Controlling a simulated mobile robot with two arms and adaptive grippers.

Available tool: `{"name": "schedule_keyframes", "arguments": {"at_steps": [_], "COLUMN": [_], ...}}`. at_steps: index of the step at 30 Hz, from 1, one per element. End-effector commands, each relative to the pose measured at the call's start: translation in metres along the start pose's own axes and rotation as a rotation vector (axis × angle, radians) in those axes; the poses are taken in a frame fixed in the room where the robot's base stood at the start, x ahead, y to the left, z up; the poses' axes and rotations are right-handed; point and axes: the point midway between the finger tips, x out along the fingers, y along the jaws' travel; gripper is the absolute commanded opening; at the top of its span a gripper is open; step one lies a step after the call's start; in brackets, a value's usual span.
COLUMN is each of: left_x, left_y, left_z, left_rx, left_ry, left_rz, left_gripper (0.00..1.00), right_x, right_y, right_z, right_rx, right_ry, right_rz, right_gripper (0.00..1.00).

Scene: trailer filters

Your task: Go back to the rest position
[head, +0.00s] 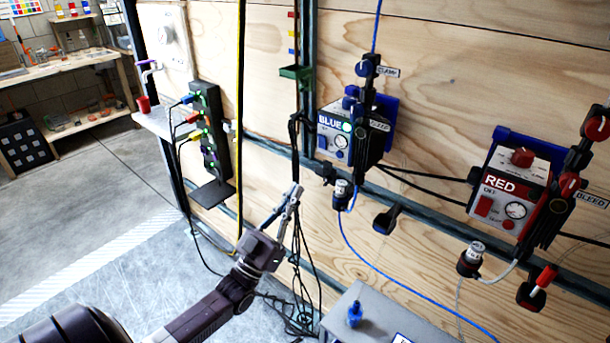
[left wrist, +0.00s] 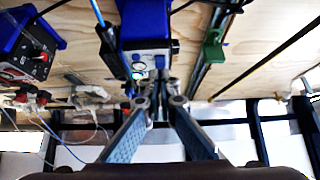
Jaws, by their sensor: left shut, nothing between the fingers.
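My left gripper (head: 294,190) is shut and empty, raised in front of the wooden wall, left of and below the blue filter unit (head: 344,138). It touches nothing that I can see. In the left wrist view its fingers (left wrist: 163,98) come together in front of the blue unit (left wrist: 146,38), which has a lit green lamp. The red filter unit (head: 508,185) is mounted farther right on the wall. My right gripper does not show in either view.
A black power strip (head: 208,130) with plugged cables hangs at the left. Dark cables (head: 302,265) hang close behind my left gripper. A grey cabinet top (head: 375,318) with a small blue part (head: 355,314) stands below. The floor (head: 90,200) at the left is clear.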

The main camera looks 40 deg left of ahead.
Motion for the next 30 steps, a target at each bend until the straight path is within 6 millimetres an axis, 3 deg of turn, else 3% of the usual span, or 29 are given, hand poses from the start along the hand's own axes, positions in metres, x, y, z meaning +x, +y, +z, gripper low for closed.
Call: {"name": "schedule_keyframes", "arguments": {"at_steps": [6, 24, 27, 30], "left_x": [-0.019, -0.02, -0.028, -0.049], "left_y": [0.0, 0.0, 0.0, -0.001], "left_z": [0.0, 0.001, 0.016, 0.056], "left_rx": [0.001, 0.0, 0.004, 0.014], "left_ry": [0.0, -0.003, -0.045, -0.161], "left_rz": [0.0, -0.001, -0.009, -0.027], "left_gripper": [0.0, 0.0, 0.0, 0.0], "right_x": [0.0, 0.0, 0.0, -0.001], "right_y": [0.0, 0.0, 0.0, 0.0], "right_z": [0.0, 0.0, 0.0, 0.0], "right_rx": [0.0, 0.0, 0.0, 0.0], "right_ry": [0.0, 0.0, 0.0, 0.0], "right_rz": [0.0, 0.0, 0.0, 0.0], "right_gripper": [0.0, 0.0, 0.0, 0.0]}}
